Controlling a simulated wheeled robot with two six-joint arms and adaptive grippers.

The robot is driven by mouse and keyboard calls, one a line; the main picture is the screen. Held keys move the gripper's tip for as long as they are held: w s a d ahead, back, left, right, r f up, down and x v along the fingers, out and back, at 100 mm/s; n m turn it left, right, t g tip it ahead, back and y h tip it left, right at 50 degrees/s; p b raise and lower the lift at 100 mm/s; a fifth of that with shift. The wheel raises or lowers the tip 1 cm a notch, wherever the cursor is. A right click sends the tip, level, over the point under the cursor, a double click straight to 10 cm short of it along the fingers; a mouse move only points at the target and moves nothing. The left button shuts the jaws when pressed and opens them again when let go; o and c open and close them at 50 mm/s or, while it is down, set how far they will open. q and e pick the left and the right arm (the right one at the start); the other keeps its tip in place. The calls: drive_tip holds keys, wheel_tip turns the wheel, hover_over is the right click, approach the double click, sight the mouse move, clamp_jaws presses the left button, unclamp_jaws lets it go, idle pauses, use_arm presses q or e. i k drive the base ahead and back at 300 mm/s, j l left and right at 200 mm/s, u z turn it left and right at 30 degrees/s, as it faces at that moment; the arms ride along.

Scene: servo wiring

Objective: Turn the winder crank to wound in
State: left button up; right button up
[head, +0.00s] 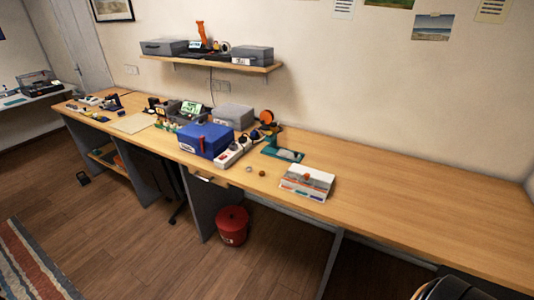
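A small device with an orange round part (266,117) and a teal base (284,153) stands on the long wooden bench, right of the blue box. It may be the winder, but it is too small to be sure. I cannot make out a crank or its position. Neither of my grippers is in the head view.
The long wooden bench (420,190) is clear on its right half. A blue box (205,139), a white power strip (236,151), a grey box (233,116) and a white booklet-like item (307,182) surround the device. A red bin (232,226) stands on the floor.

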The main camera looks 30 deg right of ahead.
sight(266, 116)
drive_tip(key=i+j+z, duration=0.1)
drive_tip(key=z, duration=1.2)
drive_tip(key=i+j+z, duration=0.3)
drive_tip(key=j+z, duration=0.15)
drive_tip(key=j, duration=0.6)
drive_tip(key=i+j+z, duration=0.2)
drive_tip(key=j+z, duration=0.3)
drive_tip(key=j, duration=0.6)
drive_tip(key=j+z, duration=0.45)
drive_tip(key=j, duration=0.6)
drive_tip(key=k, duration=0.05)
